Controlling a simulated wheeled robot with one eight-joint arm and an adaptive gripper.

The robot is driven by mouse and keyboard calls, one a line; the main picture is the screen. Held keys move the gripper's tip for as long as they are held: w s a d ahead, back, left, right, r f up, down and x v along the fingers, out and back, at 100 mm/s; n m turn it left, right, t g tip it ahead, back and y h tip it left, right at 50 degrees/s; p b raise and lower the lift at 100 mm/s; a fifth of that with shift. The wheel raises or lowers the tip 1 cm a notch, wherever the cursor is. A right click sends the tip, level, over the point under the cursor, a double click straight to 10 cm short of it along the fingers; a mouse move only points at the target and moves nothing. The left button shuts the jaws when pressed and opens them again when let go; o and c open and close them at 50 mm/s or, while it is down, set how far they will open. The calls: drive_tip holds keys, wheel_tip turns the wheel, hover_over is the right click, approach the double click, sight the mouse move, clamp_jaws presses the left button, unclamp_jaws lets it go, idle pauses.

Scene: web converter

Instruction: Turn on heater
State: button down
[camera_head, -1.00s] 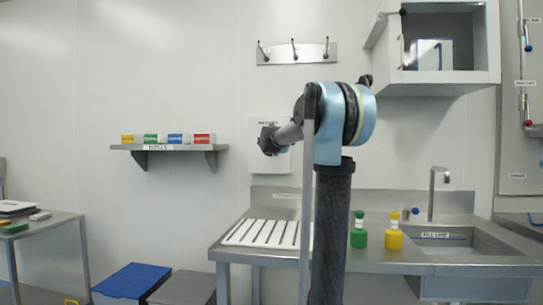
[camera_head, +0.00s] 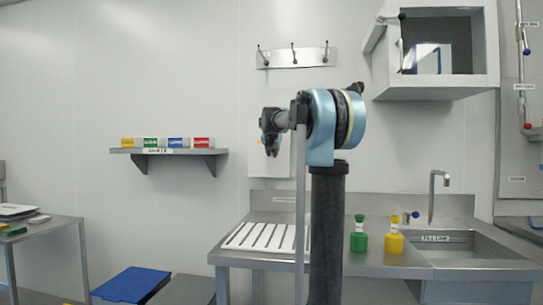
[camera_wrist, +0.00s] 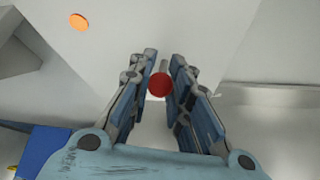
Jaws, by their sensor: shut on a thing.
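A white wall box (camera_head: 283,170), which I take to be the heater, hangs above the left part of the steel counter. It is partly hidden by my arm in the head view. In the wrist view its white face (camera_wrist: 125,30) carries a round red knob (camera_wrist: 159,84) and, at upper left, an orange round spot (camera_wrist: 78,22). I cannot tell if the orange spot is lit. My gripper (camera_wrist: 164,66) has its fingers on either side of the red knob and is shut on it.
The steel counter (camera_head: 370,262) below holds a slatted white rack (camera_head: 265,236), a green bottle (camera_head: 359,242), a yellow bottle (camera_head: 394,242) and a sink. A shelf (camera_head: 165,151) with small coloured boxes is to the left. An open wall cabinet (camera_head: 475,80) is at upper right.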

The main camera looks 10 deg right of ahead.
drive_tip(key=shift+r, duration=0.1)
idle(0.3)
drive_tip(key=c, duration=1.4)
unclamp_jaws()
drive_tip(key=shift+c, duration=0.2)
drive_tip(key=v, duration=1.1)
drive_tip(key=shift+s+r, duration=0.2)
drive_tip(key=shift+s, duration=0.15)
